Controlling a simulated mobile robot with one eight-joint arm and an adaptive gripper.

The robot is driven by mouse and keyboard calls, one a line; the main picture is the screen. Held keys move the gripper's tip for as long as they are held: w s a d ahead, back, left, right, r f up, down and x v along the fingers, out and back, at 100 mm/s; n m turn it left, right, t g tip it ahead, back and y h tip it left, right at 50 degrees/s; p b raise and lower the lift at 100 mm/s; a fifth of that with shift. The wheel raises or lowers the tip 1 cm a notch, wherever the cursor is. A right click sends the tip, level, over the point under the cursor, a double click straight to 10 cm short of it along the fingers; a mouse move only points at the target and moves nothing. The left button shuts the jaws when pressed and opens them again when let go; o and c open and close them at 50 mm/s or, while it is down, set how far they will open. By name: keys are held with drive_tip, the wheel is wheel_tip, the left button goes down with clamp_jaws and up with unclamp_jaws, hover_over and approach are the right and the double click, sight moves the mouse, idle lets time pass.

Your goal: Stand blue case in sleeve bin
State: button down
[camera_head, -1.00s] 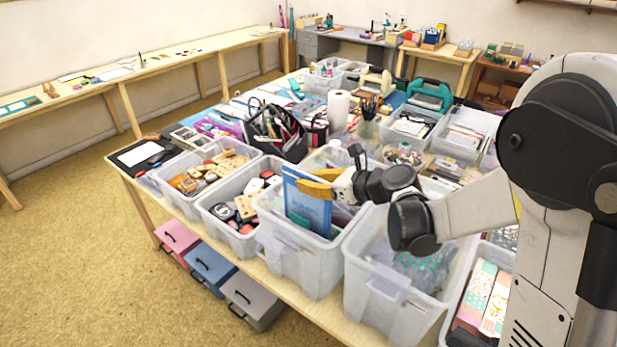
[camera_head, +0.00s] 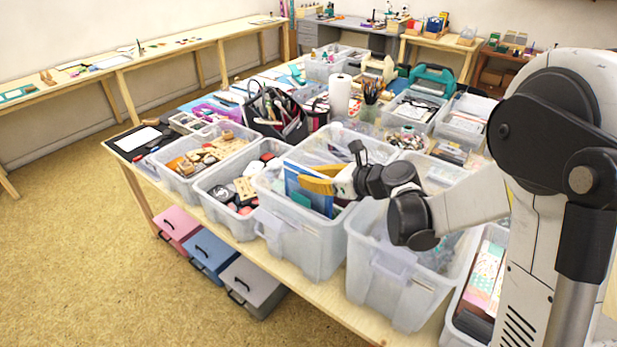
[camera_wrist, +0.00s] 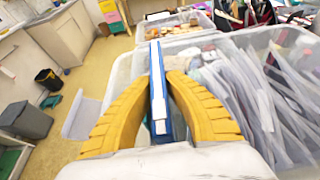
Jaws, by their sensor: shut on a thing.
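The blue case (camera_head: 310,192) is a thin flat case with a blue face. My gripper (camera_head: 318,181), with yellow fingers, is shut on it. The case is upright, with its lower part down inside a clear plastic bin (camera_head: 300,239). In the wrist view the case (camera_wrist: 157,85) shows edge-on between the two yellow fingers (camera_wrist: 158,100). The bin also shows in the wrist view, with many clear sleeves (camera_wrist: 265,95) standing in it to the right of the case. The bottom of the case is hidden, so I cannot tell whether it touches the bin floor.
A clear bin of wooden stamps (camera_head: 205,152) and a bin of inkpads (camera_head: 236,190) stand to the left. Another clear bin (camera_head: 400,285) stands to the right, under my arm. A black tote (camera_head: 275,113) and a paper roll (camera_head: 340,95) are behind.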

drive_tip(key=c, duration=1.4)
unclamp_jaws()
drive_tip(key=shift+c, duration=0.2)
drive_tip(key=v, duration=1.2)
drive_tip(key=s+d+n+h, duration=0.2)
drive_tip(key=s+n+h, duration=0.1)
drive_tip(key=s+n, duration=0.4)
drive_tip(key=s+d+n+g+h, duration=0.1)
drive_tip(key=s+d+n+h, duration=0.2)
drive_tip(key=s+n, duration=0.3)
drive_tip(key=s+d+n+h, duration=0.3)
drive_tip(key=s+n, duration=0.4)
drive_tip(key=n, duration=0.4)
drive_tip(key=shift+s+d+f+n+h, duration=0.1)
drive_tip(key=shift+s+f+n+h, duration=0.15)
drive_tip(key=shift+h, duration=0.45)
drive_tip(key=shift+s+d+n, duration=0.3)
drive_tip(key=shift+d+n, duration=0.05)
drive_tip(key=shift+n, duration=0.2)
